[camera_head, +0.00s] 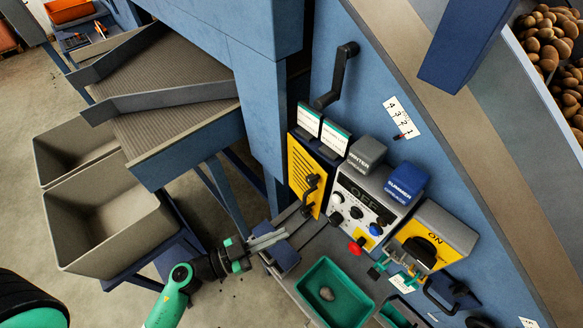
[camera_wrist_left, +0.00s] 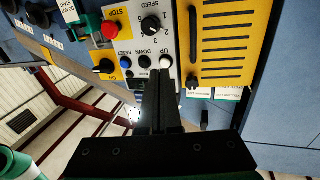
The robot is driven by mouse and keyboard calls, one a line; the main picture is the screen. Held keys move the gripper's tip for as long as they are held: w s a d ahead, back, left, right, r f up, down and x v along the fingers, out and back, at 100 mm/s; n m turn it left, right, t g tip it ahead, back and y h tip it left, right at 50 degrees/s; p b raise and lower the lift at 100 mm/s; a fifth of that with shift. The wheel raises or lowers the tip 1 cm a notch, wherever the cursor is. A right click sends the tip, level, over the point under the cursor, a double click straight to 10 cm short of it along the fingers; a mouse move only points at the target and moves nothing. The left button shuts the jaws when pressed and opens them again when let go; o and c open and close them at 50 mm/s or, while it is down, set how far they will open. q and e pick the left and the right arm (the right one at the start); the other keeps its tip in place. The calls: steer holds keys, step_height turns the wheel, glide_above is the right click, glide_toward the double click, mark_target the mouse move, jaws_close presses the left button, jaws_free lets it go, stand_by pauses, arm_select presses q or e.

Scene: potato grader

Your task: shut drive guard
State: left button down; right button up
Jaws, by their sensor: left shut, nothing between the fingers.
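The drive guard looks to be the yellow slotted panel (camera_head: 303,171) left of the control box in the head view. It also shows at the upper right of the wrist view (camera_wrist_left: 222,38). A black crank-like handle (camera_head: 311,192) is at its lower right edge in the head view. I cannot tell whether the panel sits flush or slightly ajar. My left gripper (camera_head: 284,233) is shut and empty, below the guard and apart from it. In the wrist view its closed dark fingers (camera_wrist_left: 160,78) point toward the control panel. My right gripper is not in view.
The control box (camera_head: 358,205) with knobs and a red stop button (camera_head: 355,247) stands right of the guard. A green tray (camera_head: 313,273) holding a potato lies below. A larger black crank (camera_head: 337,77) projects above. Grey bins (camera_head: 110,250) stand at left.

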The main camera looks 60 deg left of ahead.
arm_select(q)
steer(key=s+a+n+y, duration=0.2)
steer(key=b, duration=0.2)
glide_toward(322, 198)
steer(key=shift+y, duration=0.4)
steer(key=w, duration=0.7)
steer(key=shift+d+r, duration=0.1)
steer(key=shift+d, duration=0.05)
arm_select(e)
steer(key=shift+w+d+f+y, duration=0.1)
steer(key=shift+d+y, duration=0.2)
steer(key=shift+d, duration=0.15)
